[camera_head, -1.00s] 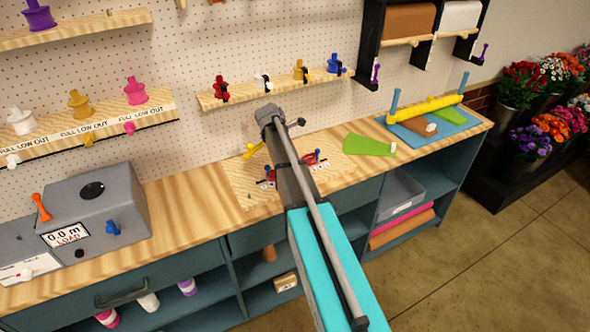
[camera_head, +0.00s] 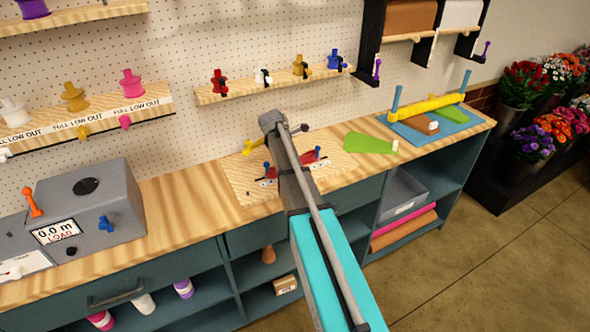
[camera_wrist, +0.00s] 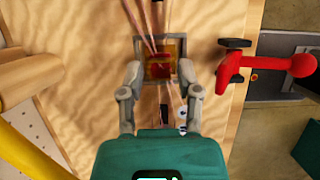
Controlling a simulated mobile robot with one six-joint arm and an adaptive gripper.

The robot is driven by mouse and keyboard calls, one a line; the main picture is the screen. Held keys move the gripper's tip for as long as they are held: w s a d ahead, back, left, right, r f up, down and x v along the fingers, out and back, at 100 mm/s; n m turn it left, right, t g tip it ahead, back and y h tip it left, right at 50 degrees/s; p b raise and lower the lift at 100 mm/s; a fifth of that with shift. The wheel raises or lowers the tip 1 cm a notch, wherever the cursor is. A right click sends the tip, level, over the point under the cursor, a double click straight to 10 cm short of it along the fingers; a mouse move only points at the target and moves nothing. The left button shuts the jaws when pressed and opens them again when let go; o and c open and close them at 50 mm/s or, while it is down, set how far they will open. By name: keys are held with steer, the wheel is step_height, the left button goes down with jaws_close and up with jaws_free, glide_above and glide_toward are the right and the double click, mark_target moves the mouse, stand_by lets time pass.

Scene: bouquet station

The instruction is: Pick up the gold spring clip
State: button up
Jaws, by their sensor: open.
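In the wrist view, a small gold, square-looking piece (camera_wrist: 175,50), which looks like the gold spring clip, lies between my fingertips, with a dark red patch in its middle. My gripper (camera_wrist: 160,72) is open, one finger on each side of it; I cannot tell whether the fingers touch it. Thin pinkish stems (camera_wrist: 147,38) run across the same spot. In the head view my arm hides the gripper and the clip over the wooden board (camera_head: 240,185).
A red handle (camera_wrist: 250,62) stands right of my gripper in the wrist view; a yellow bar (camera_wrist: 30,150) is at lower left. In the head view, the grey measuring box (camera_head: 95,215) stands left, a green sheet (camera_head: 368,143) right. The counter (camera_head: 180,205) between box and board is clear.

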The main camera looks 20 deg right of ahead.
steer(key=shift+d+f, duration=0.15)
steer(key=shift+f, duration=0.25)
stand_by(0.3)
jaws_close()
